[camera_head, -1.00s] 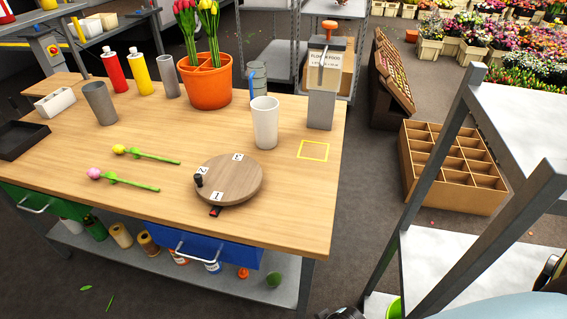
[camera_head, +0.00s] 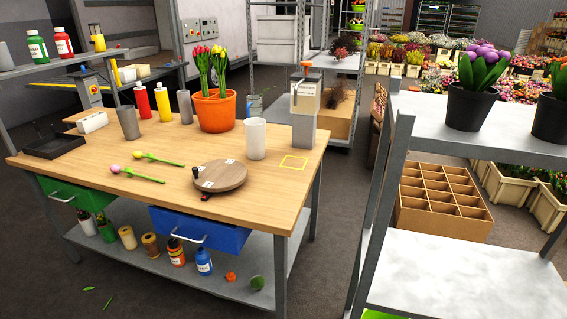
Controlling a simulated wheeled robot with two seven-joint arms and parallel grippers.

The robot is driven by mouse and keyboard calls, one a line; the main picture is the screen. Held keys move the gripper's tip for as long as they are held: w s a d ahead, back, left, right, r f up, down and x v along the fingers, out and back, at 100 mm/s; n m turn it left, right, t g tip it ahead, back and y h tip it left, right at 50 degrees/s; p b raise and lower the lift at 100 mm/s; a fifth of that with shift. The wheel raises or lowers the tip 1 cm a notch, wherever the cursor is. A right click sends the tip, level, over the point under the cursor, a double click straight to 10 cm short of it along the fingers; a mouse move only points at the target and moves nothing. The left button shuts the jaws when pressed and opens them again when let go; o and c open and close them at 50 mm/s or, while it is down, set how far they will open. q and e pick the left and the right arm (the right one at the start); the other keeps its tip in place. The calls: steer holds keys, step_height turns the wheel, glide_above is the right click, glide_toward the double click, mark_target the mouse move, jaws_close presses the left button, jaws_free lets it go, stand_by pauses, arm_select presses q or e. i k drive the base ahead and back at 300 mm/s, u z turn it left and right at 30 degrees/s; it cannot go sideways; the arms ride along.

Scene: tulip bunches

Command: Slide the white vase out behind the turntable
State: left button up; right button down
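The white vase (camera_head: 255,138) stands upright on the wooden workbench (camera_head: 120,208), behind and to the right of the turntable. The round wooden turntable (camera_head: 221,176) lies near the bench's front edge, with number labels on top and a dark knob at its left. A yellow square outline (camera_head: 293,163) is marked on the bench top right of the vase; the square is empty. Neither of my grippers shows in the view.
An orange pot of tulips (camera_head: 215,111) and a grey dispenser-like stand (camera_head: 304,117) stand behind the vase. Two single tulips (camera_head: 143,175) lie left of the turntable. Blue (camera_head: 200,230) and green (camera_head: 75,196) drawers stick out in front. A grey shelf rack (camera_head: 455,270) stands at right.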

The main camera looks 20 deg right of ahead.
mark_target(254, 128)
steer(key=u, duration=0.85)
steer(key=i, duration=1.55)
steer(key=z, duration=0.65)
